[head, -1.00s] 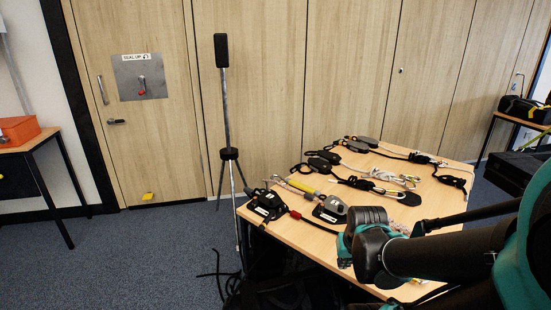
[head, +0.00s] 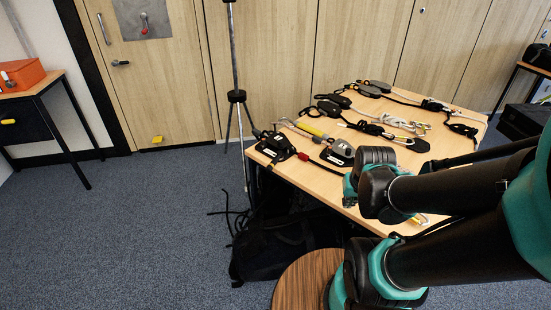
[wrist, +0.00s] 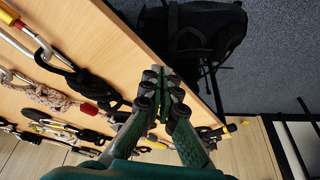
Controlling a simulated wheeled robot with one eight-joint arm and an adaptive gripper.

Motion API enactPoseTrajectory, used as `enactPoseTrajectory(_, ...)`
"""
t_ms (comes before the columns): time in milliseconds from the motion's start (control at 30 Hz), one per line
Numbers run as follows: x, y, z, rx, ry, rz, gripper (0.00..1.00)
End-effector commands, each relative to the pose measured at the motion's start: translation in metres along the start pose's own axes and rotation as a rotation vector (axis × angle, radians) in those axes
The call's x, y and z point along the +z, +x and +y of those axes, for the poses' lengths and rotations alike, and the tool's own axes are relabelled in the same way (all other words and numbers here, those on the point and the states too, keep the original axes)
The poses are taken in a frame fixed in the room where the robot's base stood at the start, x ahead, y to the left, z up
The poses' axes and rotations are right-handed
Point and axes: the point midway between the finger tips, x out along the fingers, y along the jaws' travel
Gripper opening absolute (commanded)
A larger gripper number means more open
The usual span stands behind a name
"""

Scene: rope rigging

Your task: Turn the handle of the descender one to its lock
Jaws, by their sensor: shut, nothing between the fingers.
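Two dark devices with pale labels lie at the near left of the table (head: 306,178): a black one (head: 275,147) at the left corner and a grey-topped one (head: 341,152) to its right. I cannot tell which is descender one, and no handle position can be made out. My gripper (wrist: 166,78) is shut and empty in the wrist view. It hangs above the table's edge, apart from the gear. In the head view my arm covers the table's near right part, and the fingers are not clearly seen.
Ropes, carabiners and pulleys (head: 400,124) cover the table's far part. A thin black stand (head: 237,97) rises at its left. A black bag (head: 270,250) lies on the floor in front, beside a round wooden top (head: 305,279). Floor at the left is open.

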Motion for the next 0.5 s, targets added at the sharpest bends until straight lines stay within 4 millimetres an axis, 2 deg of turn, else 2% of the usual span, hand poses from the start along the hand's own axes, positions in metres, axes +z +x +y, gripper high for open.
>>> enactPoseTrajectory(400,0.0000,0.0000,0.0000,0.000,0.000,0.000,0.00)
enactPoseTrajectory(433,0.0000,0.0000,0.0000,0.000,0.000,0.000,0.01)
enactPoseTrajectory(500,-0.0017,-0.0003,-0.0007,-0.001,0.002,-0.001,0.10)
